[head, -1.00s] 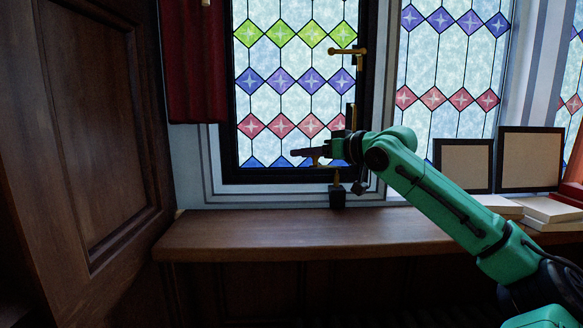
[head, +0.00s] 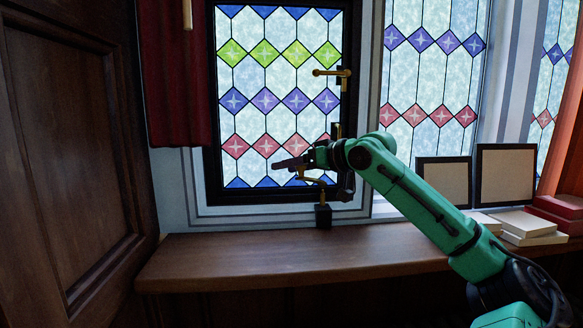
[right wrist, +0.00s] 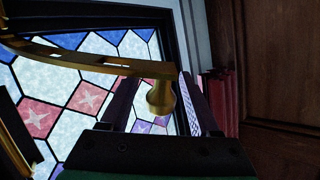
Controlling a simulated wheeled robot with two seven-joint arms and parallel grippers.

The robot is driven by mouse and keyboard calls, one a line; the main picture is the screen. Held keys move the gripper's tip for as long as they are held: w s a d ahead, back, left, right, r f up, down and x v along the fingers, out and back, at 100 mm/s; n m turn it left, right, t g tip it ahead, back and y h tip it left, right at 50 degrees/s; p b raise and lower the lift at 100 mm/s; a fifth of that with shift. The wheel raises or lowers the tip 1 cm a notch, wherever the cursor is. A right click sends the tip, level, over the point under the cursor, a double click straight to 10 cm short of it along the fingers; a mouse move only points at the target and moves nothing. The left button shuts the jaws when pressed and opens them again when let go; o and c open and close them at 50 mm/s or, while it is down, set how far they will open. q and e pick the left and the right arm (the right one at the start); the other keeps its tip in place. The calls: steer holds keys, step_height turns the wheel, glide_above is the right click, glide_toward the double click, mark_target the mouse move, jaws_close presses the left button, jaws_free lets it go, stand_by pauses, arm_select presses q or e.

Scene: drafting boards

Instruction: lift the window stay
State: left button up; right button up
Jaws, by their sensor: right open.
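The window stay (head: 313,181) is a brass bar low on the leaded window, above a small black block (head: 323,215) at the sill. In the head view my right gripper (head: 281,164) lies at the stay's free end, fingers pointing left. In the right wrist view the stay (right wrist: 110,63) crosses from the left, and its rounded knob (right wrist: 160,97) hangs between my two open dark fingers (right wrist: 159,105). I cannot tell whether a finger touches it. Part of the stay is hidden by the gripper in the head view. My left gripper is out of view.
A brass window handle (head: 331,72) is higher on the frame. The wooden sill (head: 270,262) is clear in front of the window. Books (head: 529,222) and two dark-framed panels (head: 505,175) stand at the right. A red curtain (head: 172,80) and wooden panelling (head: 70,150) are at the left.

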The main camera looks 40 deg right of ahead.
steer(key=b+v, duration=0.6)
steer(key=v, duration=0.8)
steer(key=shift+s, duration=0.25)
